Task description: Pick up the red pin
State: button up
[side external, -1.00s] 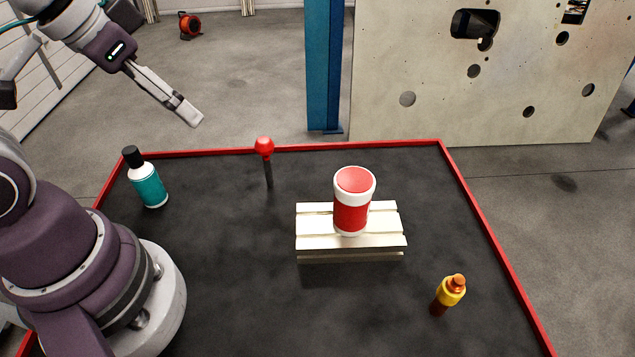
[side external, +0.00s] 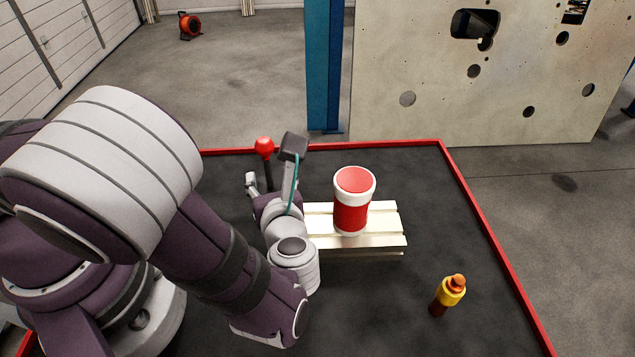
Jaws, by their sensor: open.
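The red pin (side external: 264,148) stands upright near the back edge of the dark table, with a round red head on a thin dark stem. My gripper (side external: 257,188) is low over the table on the near side of the pin, facing away from the camera. It is open, and a grey finger part shows just left of the stem. My wrist hides the lower stem and most of the fingers, so I cannot tell whether they touch the pin.
A red and white canister (side external: 352,209) stands on a pale slatted pallet (side external: 388,241), close to the right of my wrist. A red rim (side external: 491,236) edges the table. The table's right side is mostly clear.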

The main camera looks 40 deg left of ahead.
aim_at(267, 162)
jog(key=x, duration=0.8)
jog(key=shift+w+a+f, duration=0.1)
jog(key=shift+w+f, duration=0.1)
jog(key=shift+c, duration=0.4)
grip_shut()
